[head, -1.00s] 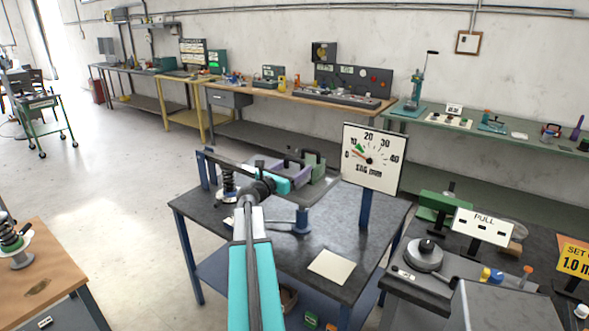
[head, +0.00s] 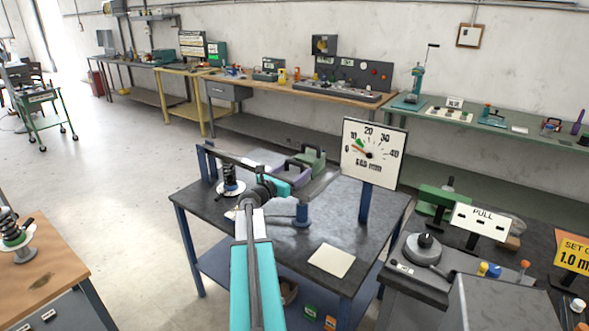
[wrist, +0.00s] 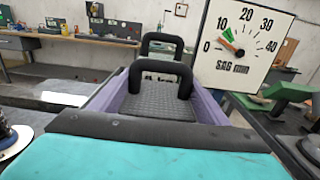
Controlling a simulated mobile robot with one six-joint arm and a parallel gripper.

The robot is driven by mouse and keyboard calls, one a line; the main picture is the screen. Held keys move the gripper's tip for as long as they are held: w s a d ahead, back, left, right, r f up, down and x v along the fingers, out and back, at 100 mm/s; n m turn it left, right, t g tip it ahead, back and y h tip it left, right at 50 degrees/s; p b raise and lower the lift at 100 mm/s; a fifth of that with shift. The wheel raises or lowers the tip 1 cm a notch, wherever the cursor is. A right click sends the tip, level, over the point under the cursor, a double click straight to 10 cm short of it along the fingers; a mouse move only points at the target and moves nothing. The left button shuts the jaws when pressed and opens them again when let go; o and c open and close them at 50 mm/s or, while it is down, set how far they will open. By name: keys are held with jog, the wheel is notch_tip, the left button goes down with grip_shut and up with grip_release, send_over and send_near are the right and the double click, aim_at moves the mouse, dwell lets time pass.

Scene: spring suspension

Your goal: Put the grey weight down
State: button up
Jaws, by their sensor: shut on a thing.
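My gripper (head: 274,186) is over the dark bench, next to the spring unit (head: 230,178). Its teal body and a dark pad (wrist: 150,130) fill the bottom of the wrist view. Two black handles, a near one (wrist: 150,68) and a far one (wrist: 162,38), stand upright there. A green block (head: 314,158) is behind it. Whether the weight touches anything is hidden.
A sag gauge (head: 374,152) stands on a blue post right of the gripper, its needle near the green mark. A pale card (head: 331,260) lies on the bench. A PULL sign (head: 482,226) and fixtures crowd the right bench. The bench front is mostly clear.

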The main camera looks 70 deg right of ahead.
jog(key=o, duration=2)
jog(key=shift+c, duration=0.2)
jog(key=shift+a, duration=0.15)
jog(key=b+v, duration=0.3)
jog(key=v, duration=0.8)
jog(key=shift+a, duration=0.4)
jog(key=shift+w, duration=0.15)
